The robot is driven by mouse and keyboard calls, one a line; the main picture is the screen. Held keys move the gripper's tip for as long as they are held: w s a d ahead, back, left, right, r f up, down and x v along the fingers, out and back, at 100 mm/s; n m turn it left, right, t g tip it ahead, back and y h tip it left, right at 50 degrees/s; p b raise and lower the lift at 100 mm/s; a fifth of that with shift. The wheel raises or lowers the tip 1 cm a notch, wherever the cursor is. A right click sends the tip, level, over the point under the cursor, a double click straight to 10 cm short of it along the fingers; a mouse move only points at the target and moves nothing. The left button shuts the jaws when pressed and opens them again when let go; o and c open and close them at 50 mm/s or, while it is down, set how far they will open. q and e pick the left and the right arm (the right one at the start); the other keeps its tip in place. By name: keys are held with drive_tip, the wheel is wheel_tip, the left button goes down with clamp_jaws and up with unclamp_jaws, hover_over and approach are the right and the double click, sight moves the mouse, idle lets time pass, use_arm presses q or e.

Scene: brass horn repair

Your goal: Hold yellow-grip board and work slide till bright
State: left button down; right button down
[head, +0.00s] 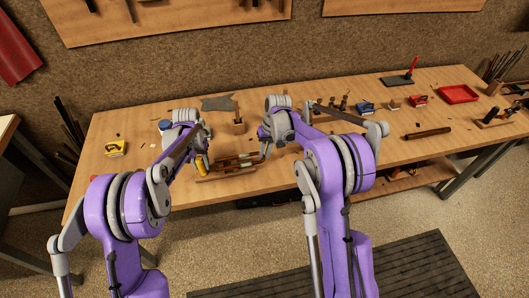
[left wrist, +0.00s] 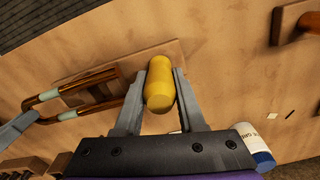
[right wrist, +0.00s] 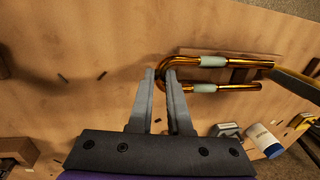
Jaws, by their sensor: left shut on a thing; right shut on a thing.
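The yellow grip (left wrist: 159,85) stands at one end of the wooden board (left wrist: 165,52). My left gripper (left wrist: 158,82) is shut on this grip, one finger on each side. The grip also shows in the head view (head: 201,167). The slide (right wrist: 228,62) is a U-shaped, orange-brass tube with two pale sleeves. It lies along the board, its bow towards my right gripper. My right gripper (right wrist: 167,78) is shut on the bow end. In the left wrist view the slide (left wrist: 75,84) reaches the board's block; whether its tube ends are inside is hard to tell.
A wooden block with an upright tool (head: 238,124) stands behind the board. A yellow item (head: 116,148) sits at the bench's left. A white bottle with a blue cap (left wrist: 252,146) stands near my left gripper. Blue and red items and a red tray (head: 458,94) are at right.

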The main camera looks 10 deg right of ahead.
sight(254, 154)
idle(0.4)
drive_tip(key=shift+a, duration=1.95)
drive_tip(key=c, duration=0.8)
unclamp_jaws()
drive_tip(key=shift+c, duration=0.2)
wheel_tip(254, 154, up, 12)
drive_tip(key=d, duration=0.2)
drive_tip(key=shift+d, duration=0.2)
drive_tip(key=shift+f, duration=0.1)
